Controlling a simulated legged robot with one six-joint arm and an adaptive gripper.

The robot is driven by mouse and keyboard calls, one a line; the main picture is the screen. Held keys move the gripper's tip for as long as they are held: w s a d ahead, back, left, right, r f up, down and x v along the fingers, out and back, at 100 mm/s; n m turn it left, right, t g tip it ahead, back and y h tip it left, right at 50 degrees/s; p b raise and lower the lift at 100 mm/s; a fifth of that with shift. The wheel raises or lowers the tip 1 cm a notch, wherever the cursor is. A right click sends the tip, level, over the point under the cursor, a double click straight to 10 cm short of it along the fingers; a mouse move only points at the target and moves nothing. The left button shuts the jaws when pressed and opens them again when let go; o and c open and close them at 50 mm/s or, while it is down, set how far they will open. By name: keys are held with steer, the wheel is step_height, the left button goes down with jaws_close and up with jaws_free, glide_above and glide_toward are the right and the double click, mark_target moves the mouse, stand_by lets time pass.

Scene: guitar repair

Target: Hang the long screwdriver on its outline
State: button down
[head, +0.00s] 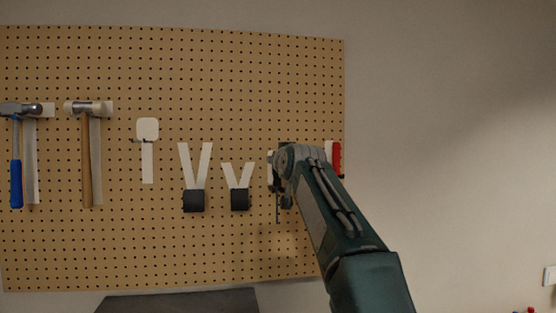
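The tan pegboard (120,245) hangs on the wall and carries white tool outlines. A red handle (337,158) shows at the board's right edge beside a strip of white outline (328,150); my arm covers much of that area, and I cannot tell if it is a screwdriver. My gripper (282,200) is in front of the right part of the board, mostly hidden behind my wrist. A thin dark vertical piece shows below it; I cannot tell if it is a finger or a tool shaft. Its opening is not visible. No long screwdriver can be made out clearly.
A blue-handled hammer (16,180) and a wood-handled mallet (86,160) hang at the left. Bare outlines include a paddle shape (148,130) and two V shapes (205,165) (239,175) above black holders. A dark surface (180,302) is below.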

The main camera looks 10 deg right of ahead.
steer(key=shift+f, duration=0.3)
steer(key=shift+c, duration=1.5)
jaws_free()
steer(key=o, duration=0.3)
steer(key=s, duration=0.7)
stand_by(0.5)
steer(key=shift+d, duration=0.1)
